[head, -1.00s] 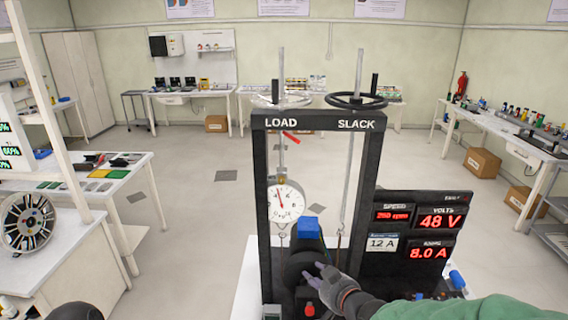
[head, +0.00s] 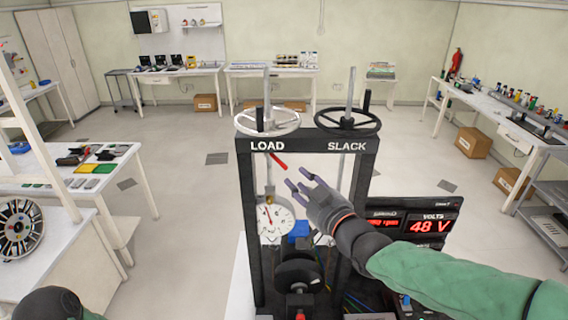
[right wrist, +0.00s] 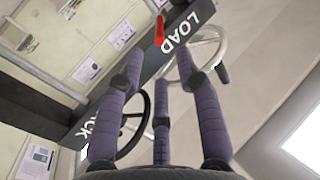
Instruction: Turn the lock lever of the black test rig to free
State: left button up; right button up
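The black test rig (head: 247,215) stands in the middle of the head view, with LOAD and SLACK lettered on its top beam. A short red lever (head: 278,161) hangs tilted just under the beam below LOAD; I take it to be the lock lever. It also shows in the right wrist view (right wrist: 159,31), beyond the fingers. My right gripper (head: 300,184) is open and empty, its purple fingers spread, below and right of the red lever and apart from it in the picture. My left gripper is not in view.
A pale handwheel (head: 268,122) and a black handwheel (head: 347,121) top the beam. A display panel (head: 412,222) stands right of the rig, partly behind my right arm. Open floor lies behind.

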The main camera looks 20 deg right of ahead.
aim_at(285, 165)
jog(key=shift+p+x, duration=1.1)
jog(key=shift+x, duration=2.85)
grip_shut()
